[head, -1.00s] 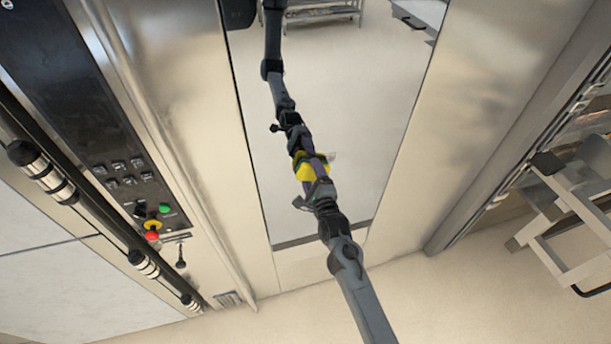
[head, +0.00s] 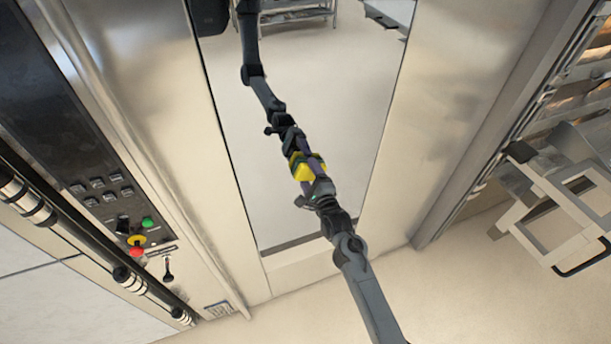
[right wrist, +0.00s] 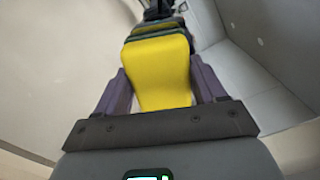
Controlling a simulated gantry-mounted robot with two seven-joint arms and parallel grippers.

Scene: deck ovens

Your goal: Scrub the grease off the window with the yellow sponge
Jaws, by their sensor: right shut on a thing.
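The window (head: 345,120) is a tall, mirror-like glass panel in the steel oven front. My right gripper (head: 307,178) reaches up from the bottom of the head view, shut on the yellow sponge (head: 309,170). In the right wrist view the sponge (right wrist: 162,72) sits between the purple fingers of the gripper (right wrist: 158,88), with dark green at its far end. The sponge's far face meets or nearly meets its own reflection; I cannot tell whether it touches the glass. The arm above it in the window is a reflection. No grease is clearly visible. My left gripper is out of view.
A control panel (head: 105,190) with green, yellow and red buttons is left of the window. A dark rail (head: 75,240) runs past it. A metal rack or cart (head: 555,195) stands at the right. The floor (head: 480,290) at the bottom right is clear.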

